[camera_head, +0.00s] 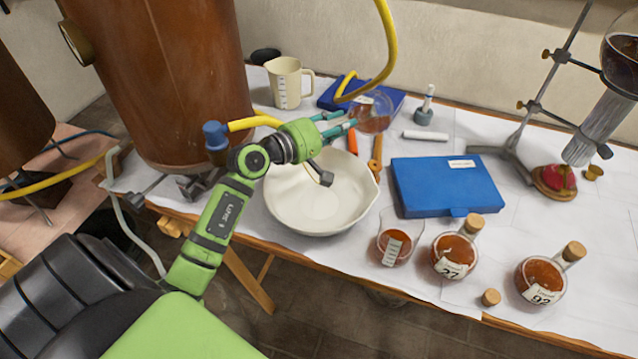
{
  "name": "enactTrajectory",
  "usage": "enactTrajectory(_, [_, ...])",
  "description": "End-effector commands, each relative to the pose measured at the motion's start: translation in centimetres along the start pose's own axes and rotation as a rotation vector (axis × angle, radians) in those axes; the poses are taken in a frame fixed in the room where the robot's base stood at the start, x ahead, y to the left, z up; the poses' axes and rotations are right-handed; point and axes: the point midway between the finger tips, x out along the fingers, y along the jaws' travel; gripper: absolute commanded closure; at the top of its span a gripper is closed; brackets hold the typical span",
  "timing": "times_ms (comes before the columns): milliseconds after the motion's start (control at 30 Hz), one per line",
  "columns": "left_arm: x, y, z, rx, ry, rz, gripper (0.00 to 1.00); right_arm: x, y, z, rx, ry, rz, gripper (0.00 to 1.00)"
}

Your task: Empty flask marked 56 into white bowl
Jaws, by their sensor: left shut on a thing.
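My left gripper (338,124) is shut on a round glass flask (372,112) with red-brown liquid in it. No number can be read on this flask, so I cannot tell if it is the one marked 56. In the picture it shows above and right of the white bowl (305,212), and its neck is largely hidden by the gripper. The white bowl stands near the table's front edge, and its visible inside looks clear of liquid. My right gripper is not in view.
A blue case (446,185) lies right of the bowl. A beaker (394,246), a flask marked 27 (455,255) and a flask marked 92 (541,278) stand along the front. A loose cork (490,297) is near the edge. A large copper vessel (165,75) stands left.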

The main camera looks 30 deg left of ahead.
Motion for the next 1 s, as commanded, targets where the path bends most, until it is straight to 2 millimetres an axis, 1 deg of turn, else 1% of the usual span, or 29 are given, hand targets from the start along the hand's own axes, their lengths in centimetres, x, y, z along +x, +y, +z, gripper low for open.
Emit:
enactTrajectory(33, [-0.01,0.23,-0.03,0.001,0.001,0.007,1.00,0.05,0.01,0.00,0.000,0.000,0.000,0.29])
enactTrajectory(1000, [-0.03,0.27,-0.04,0.003,0.001,0.021,1.00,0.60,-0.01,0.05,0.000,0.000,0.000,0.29])
